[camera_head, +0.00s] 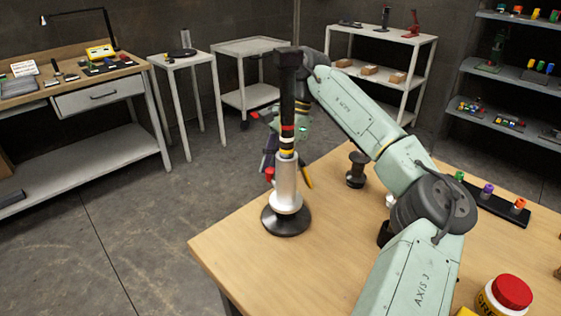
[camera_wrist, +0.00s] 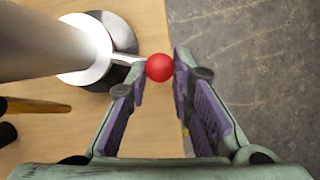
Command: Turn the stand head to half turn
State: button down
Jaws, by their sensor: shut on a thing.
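The stand (camera_head: 286,190) is upright near the table's left corner. It has a round black base, a silver column and a dark upper post with red, white and yellow bands. A short silver arm with a red ball knob (camera_wrist: 160,68) sticks out from it; the knob also shows in the head view (camera_head: 269,174), left of the column. My gripper (camera_wrist: 159,72) has its fingertips on both sides of the knob and is shut on it. The stand hides part of my gripper in the head view. A yellow pointed piece (camera_head: 306,175) shows right of the column.
On the wooden table (camera_head: 235,250) are a black spool-shaped piece (camera_head: 356,170), a dark strip with coloured knobs (camera_head: 495,200) and a red-lidded jar (camera_head: 511,293). The tabletop in front of the stand is clear. A workbench, small tables and shelves stand behind.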

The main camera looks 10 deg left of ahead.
jog(key=shift+s+a+f+n+g+h+p, duration=0.15)
jog(key=shift+s+a+n+h+p, duration=0.15)
jog(key=shift+a+n, duration=0.45)
jog(key=shift+s+a+r+n+g+h+p, duration=0.15)
jog(key=shift+s+a+n+h, duration=0.3)
jog(key=shift+n, duration=0.5)
jog(key=shift+s+a+f+n, duration=0.2)
jog(key=shift+s+a+n, duration=0.2)
jog(key=shift+n, duration=0.4)
jog(key=shift+a+g, duration=0.15)
jog(key=shift+g, duration=0.15)
jog(key=shift+s+f+h, duration=0.15)
jog(key=shift+s+h, duration=0.05)
jog(key=shift+h, duration=0.05)
jog(key=c, duration=1.4)
grip_release()
jog(key=shift+a, duration=0.25)
jog(key=shift+d+r, duration=0.2)
jog(key=shift+w+r, duration=0.3)
jog(key=shift+r, duration=0.1)
jog(key=v, duration=1.1)
jog(key=shift+s+d+r, duration=0.1)
jog(key=shift+d+r, duration=0.05)
